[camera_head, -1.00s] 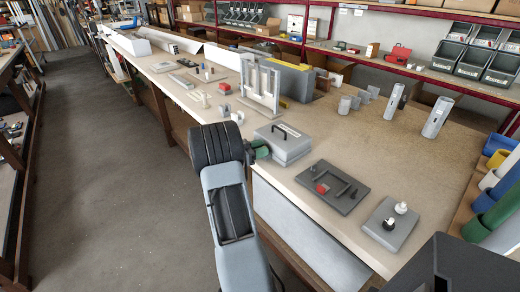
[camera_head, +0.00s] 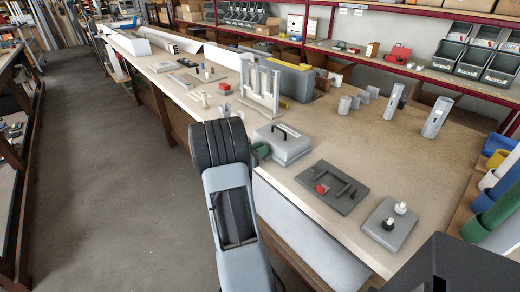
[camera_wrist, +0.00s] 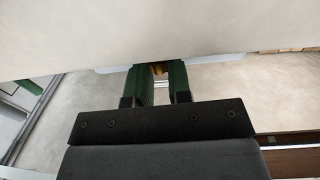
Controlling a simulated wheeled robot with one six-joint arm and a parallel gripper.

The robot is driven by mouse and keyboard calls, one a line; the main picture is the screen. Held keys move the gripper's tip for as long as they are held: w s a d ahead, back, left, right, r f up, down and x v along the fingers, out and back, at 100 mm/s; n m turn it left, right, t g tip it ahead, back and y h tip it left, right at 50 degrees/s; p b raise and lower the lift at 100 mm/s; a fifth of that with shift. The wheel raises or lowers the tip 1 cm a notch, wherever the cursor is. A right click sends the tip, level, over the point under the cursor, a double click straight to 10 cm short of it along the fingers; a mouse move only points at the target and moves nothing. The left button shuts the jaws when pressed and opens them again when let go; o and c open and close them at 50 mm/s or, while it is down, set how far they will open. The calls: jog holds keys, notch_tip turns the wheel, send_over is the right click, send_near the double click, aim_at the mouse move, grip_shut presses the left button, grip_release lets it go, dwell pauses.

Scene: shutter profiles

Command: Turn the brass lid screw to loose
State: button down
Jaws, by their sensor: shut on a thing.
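The grey box (camera_head: 284,147) with a dark handle on its lid stands at the front edge of the bench. My gripper (camera_wrist: 157,72) has green fingers and sits against the near side of the box. A small brass piece (camera_wrist: 158,68), which looks like the brass lid screw, shows between the fingertips, and the fingers are shut on it. The fingers hide most of it, so its turn position cannot be told. In the head view my arm hides most of the gripper; only a bit of green shows beside the box.
A dark plate (camera_head: 333,187) with a red block lies right of the box. A grey plate (camera_head: 390,226) with a black and a white knob lies nearer. An upright white frame (camera_head: 260,88) stands behind the box.

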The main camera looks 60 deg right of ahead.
jog(key=n+t, duration=0.1)
jog(key=t, duration=0.1)
jog(key=n+t+h+b, duration=0.1)
jog(key=t, duration=0.1)
jog(key=shift+s+f+n, duration=0.15)
jog(key=shift+s+n, duration=0.2)
jog(key=shift+n, duration=0.05)
jog(key=n+t+b, duration=0.2)
jog(key=t, duration=0.2)
jog(key=shift+s+f+b, duration=0.1)
jog(key=shift+s+b, duration=0.05)
jog(key=shift+b, duration=0.2)
jog(key=n+t+b, duration=0.2)
jog(key=t, duration=0.1)
jog(key=shift+s+n+b, duration=0.15)
jog(key=shift+n+b, duration=0.15)
jog(key=shift+t+y, duration=0.3)
jog(key=shift+r+n+t+b, duration=0.25)
jog(key=shift+n+t+b, duration=0.15)
jog(key=shift+t, duration=0.1)
jog(key=c, duration=1.1)
grip_release()
jog(key=shift+o, duration=0.2)
